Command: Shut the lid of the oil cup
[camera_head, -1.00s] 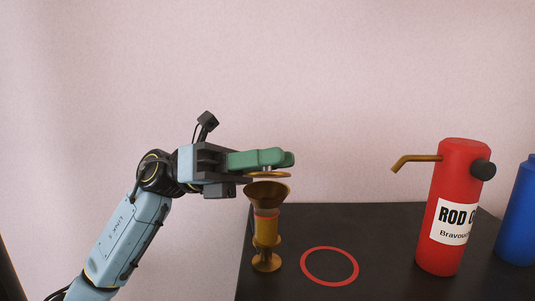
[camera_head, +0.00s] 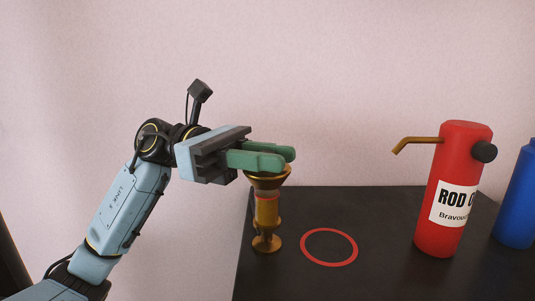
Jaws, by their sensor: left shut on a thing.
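The oil cup (camera_head: 267,212) is a brass cup with a flared funnel top and a round foot, upright near the left edge of the dark table. My left gripper (camera_head: 284,157) has green fingers and is at the cup's mouth, shut on the lid. The lid (camera_head: 283,170) is a thin brass disc, mostly hidden under the fingers. It lies at or just over the cup's rim; I cannot tell whether it is fully seated. My right gripper is out of view.
A red ring (camera_head: 329,262) is marked on the dark table (camera_head: 370,215) right of the cup. A red bottle (camera_head: 450,195) with a brass spout stands further right, with a blue bottle (camera_head: 517,200) beside it. The table between cup and red bottle is clear.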

